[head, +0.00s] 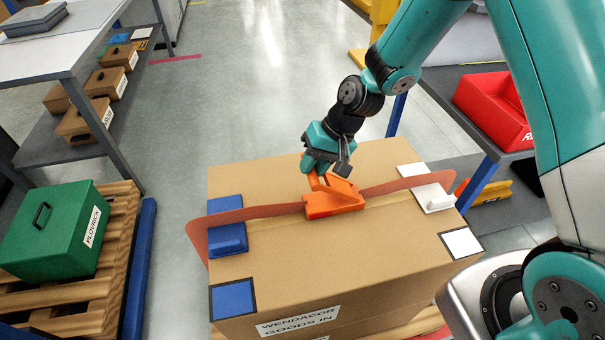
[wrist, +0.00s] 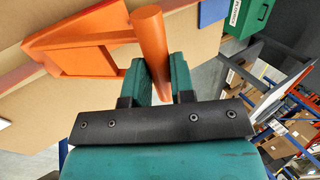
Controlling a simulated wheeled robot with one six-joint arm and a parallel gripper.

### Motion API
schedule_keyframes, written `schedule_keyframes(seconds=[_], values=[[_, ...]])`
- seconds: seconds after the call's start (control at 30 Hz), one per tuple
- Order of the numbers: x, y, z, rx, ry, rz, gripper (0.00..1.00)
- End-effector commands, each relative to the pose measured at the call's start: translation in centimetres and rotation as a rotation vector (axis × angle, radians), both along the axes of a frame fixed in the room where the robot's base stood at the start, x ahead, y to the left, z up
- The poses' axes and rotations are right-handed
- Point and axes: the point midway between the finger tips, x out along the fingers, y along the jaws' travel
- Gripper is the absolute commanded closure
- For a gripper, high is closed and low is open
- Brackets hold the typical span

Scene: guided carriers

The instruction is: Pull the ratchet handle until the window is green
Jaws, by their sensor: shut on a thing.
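The orange ratchet (head: 335,206) sits on top of a large cardboard box (head: 300,260), in line with a red strap (head: 262,212) that runs across the box. Its orange handle (wrist: 151,42) shows as a round bar in the wrist view. My gripper (head: 314,170) is above the ratchet, and in the wrist view its two green fingers (wrist: 163,75) are closed around the bar. The ratchet's orange frame (wrist: 85,52) is left of the bar there. I cannot make out the window or its colour in either view.
Blue (head: 228,238) and white (head: 438,203) edge pieces sit under the strap. A green case (head: 55,232) stands on a pallet at left. A shelved table (head: 60,55) is at upper left, a red bin (head: 490,105) at right. The floor behind the box is clear.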

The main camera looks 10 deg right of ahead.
Motion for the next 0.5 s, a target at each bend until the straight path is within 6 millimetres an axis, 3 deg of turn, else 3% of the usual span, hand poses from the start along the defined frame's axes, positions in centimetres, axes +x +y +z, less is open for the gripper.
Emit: schedule_keyframes(seconds=[0.23,0.5], values=[[0.1,-2.3,1.6,0.168,-0.002,-0.005,1.0],[0.0,-3.7,2.4,0.163,-0.005,0.0,1.0]])
